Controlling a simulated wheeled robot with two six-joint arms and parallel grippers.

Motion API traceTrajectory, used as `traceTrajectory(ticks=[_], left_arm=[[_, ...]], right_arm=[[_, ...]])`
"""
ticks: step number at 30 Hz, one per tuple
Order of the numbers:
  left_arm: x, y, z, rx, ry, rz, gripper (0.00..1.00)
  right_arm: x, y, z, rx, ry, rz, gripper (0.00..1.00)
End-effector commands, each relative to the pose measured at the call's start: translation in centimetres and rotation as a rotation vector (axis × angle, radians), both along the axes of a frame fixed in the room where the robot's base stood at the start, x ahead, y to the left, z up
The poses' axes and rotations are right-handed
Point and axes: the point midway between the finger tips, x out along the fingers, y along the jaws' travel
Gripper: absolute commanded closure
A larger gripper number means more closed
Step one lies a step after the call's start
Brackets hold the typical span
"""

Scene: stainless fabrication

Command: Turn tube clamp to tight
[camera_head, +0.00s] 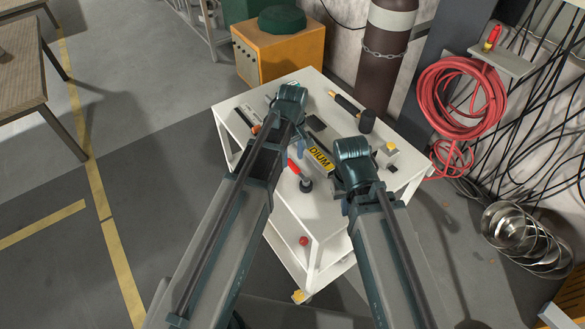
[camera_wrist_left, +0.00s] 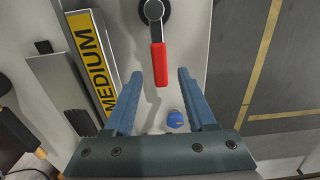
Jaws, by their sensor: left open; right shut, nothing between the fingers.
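The tube clamp has a red lever (camera_wrist_left: 159,64) on a dark round pivot (camera_wrist_left: 154,10), at the top middle of the left wrist view. The lever points down the picture, towards my left gripper. In the head view the red lever (camera_head: 294,167) and its dark pivot (camera_head: 306,185) are on the white table. My left gripper (camera_wrist_left: 160,75) is open, with one blue finger on each side of the lever's end.
A yellow MEDIUM label (camera_wrist_left: 90,60) lies left of the lever, with a grey plate (camera_wrist_left: 62,90) beside it. A blue knob (camera_wrist_left: 175,119) is near the right finger.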

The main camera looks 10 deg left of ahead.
Motion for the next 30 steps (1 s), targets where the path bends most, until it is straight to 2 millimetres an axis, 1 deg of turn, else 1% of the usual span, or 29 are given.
traceTrajectory(ticks=[1,4,7,15,17,21,23,24,25,30], left_arm=[[0.0,0.0,-1.3,0.0,0.0,0.0,0.44],[0.0,0.0,-2.1,0.0,0.0,0.0,0.44],[0.0,0.0,-2.4,0.0,0.0,0.0,0.44],[0.0,0.0,-2.2,0.0,0.0,0.0,0.44],[0.0,0.0,-2.2,0.0,0.0,0.0,0.55],[0.0,0.0,-2.2,0.0,0.0,0.0,0.8],[0.0,0.0,-2.2,0.0,0.0,0.0,0.91],[0.0,0.0,-2.2,0.0,0.0,0.0,0.98],[0.0,0.0,-2.2,0.0,0.0,0.0,1.0],[0.0,0.0,-2.3,0.0,0.0,0.0,1.0]], right_arm=[[0.0,0.0,-1.3,0.0,0.0,0.0,1.0],[0.0,0.0,-2.1,0.0,0.0,0.0,1.0],[0.0,0.0,-2.4,0.0,0.0,0.0,1.0],[0.0,0.0,-2.2,0.0,0.0,0.0,1.0],[0.0,0.0,-2.2,0.0,0.0,0.0,1.0],[0.0,0.0,-2.3,0.0,0.0,0.0,1.0],[0.0,0.0,-2.3,0.0,0.0,0.0,1.0],[0.0,0.0,-2.3,0.0,0.0,0.0,1.0],[0.0,0.0,-2.3,0.0,0.0,0.0,1.0],[0.0,0.0,-2.3,0.0,0.0,0.0,1.0]])
